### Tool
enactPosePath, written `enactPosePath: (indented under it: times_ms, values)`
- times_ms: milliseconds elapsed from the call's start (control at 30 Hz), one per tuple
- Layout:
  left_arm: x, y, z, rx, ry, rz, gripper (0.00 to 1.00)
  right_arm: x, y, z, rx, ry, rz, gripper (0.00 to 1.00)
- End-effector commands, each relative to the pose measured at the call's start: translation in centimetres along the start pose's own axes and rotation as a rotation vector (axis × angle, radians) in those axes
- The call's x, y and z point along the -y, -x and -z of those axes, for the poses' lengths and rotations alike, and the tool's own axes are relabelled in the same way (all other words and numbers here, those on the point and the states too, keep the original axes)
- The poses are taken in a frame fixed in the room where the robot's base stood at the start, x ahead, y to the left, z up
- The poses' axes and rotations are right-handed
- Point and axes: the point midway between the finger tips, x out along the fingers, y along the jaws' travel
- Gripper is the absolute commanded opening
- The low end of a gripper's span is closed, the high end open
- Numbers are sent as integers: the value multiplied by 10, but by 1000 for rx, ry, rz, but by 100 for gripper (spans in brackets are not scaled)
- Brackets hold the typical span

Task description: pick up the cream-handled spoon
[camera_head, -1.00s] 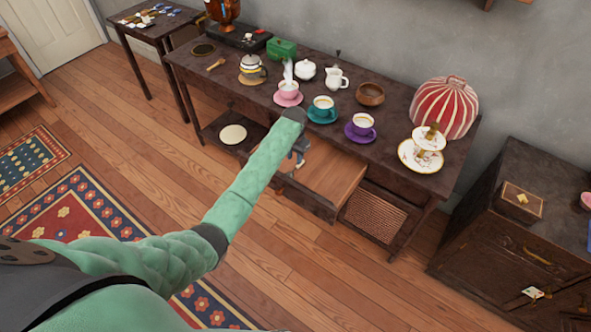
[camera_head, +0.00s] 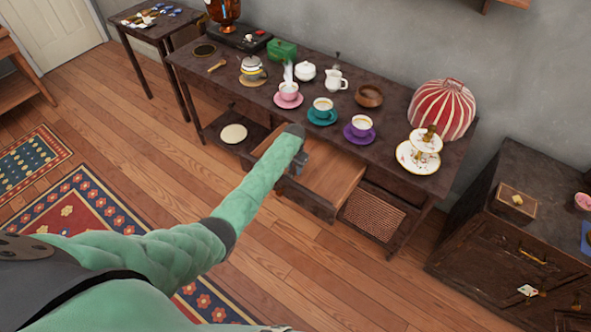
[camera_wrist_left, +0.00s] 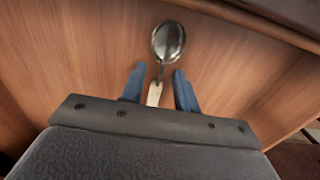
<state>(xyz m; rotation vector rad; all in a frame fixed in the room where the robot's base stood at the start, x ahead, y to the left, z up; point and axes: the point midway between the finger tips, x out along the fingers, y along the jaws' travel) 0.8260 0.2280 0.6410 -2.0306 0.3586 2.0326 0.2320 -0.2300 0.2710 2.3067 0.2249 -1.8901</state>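The cream-handled spoon (camera_wrist_left: 168,45) lies in the open wooden drawer (camera_head: 330,180), seen in the left wrist view. Its metal bowl points away from my gripper, and its cream handle (camera_wrist_left: 154,93) runs back between the fingers. My left gripper (camera_wrist_left: 157,85) is open, with one blue finger on each side of the handle. I cannot tell how far above the drawer floor the fingers are. In the head view my left forearm hides the spoon and most of the gripper (camera_head: 299,163). My right gripper is not in view.
A dark cabinet (camera_head: 490,235) stands at right.

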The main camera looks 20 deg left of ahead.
Motion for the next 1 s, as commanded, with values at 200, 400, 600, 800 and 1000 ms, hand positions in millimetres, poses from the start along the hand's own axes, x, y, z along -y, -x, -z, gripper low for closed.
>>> enactPosePath:
  times_ms: [200, 400, 600, 800, 1000]
  values:
    - [0, 0, 0, 0, 0, 0, 13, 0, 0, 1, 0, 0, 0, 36]
    - [0, 0, 0, -1, 0, 0, 0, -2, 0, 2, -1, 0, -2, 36]
    - [0, 1, 0, -1, 0, 0, 0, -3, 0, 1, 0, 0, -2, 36]
    - [1, 14, 1, -3, 1, 1, 0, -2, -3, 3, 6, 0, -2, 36]
    - [1, 48, 1, -4, 0, 1, 0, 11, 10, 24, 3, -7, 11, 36]
